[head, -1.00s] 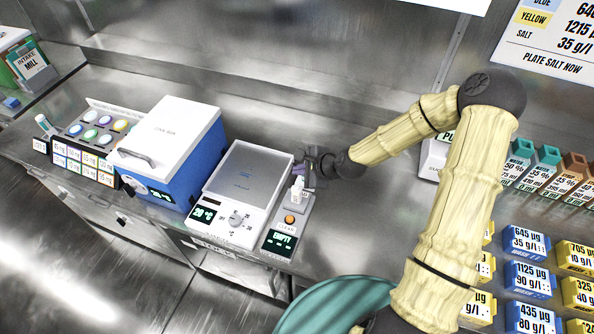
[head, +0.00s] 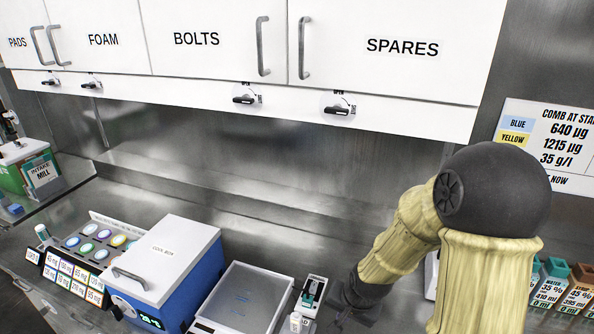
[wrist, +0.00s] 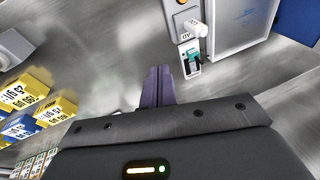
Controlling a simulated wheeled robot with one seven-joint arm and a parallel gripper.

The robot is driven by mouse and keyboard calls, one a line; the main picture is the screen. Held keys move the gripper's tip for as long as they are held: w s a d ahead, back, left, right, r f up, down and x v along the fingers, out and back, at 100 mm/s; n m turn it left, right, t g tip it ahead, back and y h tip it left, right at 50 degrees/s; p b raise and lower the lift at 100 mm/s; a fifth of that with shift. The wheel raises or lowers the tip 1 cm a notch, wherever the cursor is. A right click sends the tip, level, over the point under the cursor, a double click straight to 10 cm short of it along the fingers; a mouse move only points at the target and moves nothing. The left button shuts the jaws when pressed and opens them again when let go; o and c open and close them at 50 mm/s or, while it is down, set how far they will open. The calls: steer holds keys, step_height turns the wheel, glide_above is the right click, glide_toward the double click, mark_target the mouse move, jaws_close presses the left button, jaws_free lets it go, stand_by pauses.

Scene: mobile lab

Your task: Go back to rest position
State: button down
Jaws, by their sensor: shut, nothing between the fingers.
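My gripper (wrist: 158,86) shows in the wrist view with its two dark purple fingers together and nothing between them. It is above the bare metal counter, beside the small white device (wrist: 190,60) with a teal piece in it. In the head view my gripper is low in the picture, partly cut off and dark, right of that same device (head: 311,295). My cream-coloured arm reaches down to it from the right, with its dark elbow raised in front of the back wall.
A blue cool box (head: 170,270) with a white lid and a white-framed plate unit (head: 243,300) stand left of the device. White cupboards (head: 240,40) hang above. Labelled blue and yellow blocks (wrist: 30,105) lie on the counter.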

steer(key=s+d+r+n+h, duration=0.1)
steer(key=s+d+r+n, duration=0.3)
steer(key=s+r, duration=0.4)
steer(key=shift+s+d+n+h, duration=0.15)
steer(key=shift+d+n+h, duration=0.15)
steer(key=shift+n, duration=0.3)
